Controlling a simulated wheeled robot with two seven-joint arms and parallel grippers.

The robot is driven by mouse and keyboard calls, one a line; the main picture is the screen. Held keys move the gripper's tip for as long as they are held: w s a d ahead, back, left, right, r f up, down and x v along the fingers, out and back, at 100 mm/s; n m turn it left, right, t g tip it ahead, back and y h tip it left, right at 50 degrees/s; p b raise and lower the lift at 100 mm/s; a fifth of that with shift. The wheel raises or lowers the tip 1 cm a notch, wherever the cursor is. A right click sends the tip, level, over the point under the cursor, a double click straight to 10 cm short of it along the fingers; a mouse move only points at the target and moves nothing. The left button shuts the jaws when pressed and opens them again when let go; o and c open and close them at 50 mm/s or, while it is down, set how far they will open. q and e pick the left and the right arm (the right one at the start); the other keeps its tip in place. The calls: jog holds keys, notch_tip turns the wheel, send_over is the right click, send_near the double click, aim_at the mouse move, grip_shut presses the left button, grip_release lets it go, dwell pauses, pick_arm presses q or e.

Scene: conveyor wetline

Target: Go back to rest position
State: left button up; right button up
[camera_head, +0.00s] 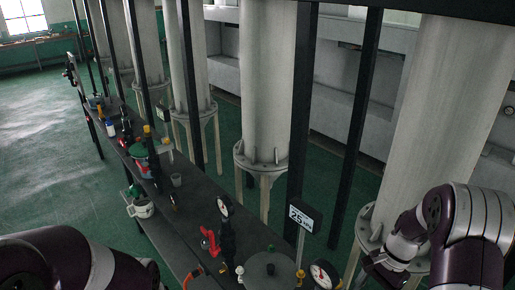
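My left arm shows as a dark, rounded link in the bottom left corner; its gripper is out of the picture. My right arm comes in from the right, with dark purple and silver links. My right gripper (385,272) points down and left near the bottom edge, beside the base of the nearest large pipe. Its fingers are small, dark and partly cut off, so I cannot tell if they are open or shut. I see no object clearly held in it.
A long dark bench (185,210) runs from bottom centre to upper left. Black posts and large pipes (268,80) stand alongside. Green floor at left is open.

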jog(key=s+a+r+n+t+h, duration=0.45)
jog(key=s+a+r+n, duration=0.4)
jog(key=n, duration=0.35)
pick_arm(q)
notch_tip(320, 180, down, 18)
jog(key=w+b, duration=0.1)
jog(key=b, duration=1.6)
jog(key=shift+r, duration=0.2)
pick_arm(e)
notch_tip(320, 180, down, 20)
jog(key=s+g, duration=0.1)
jog(key=shift+s+a+y, duration=0.3)
jog(key=shift+a+y, duration=0.05)
jog(key=shift+y, duration=0.1)
dwell(0.8)
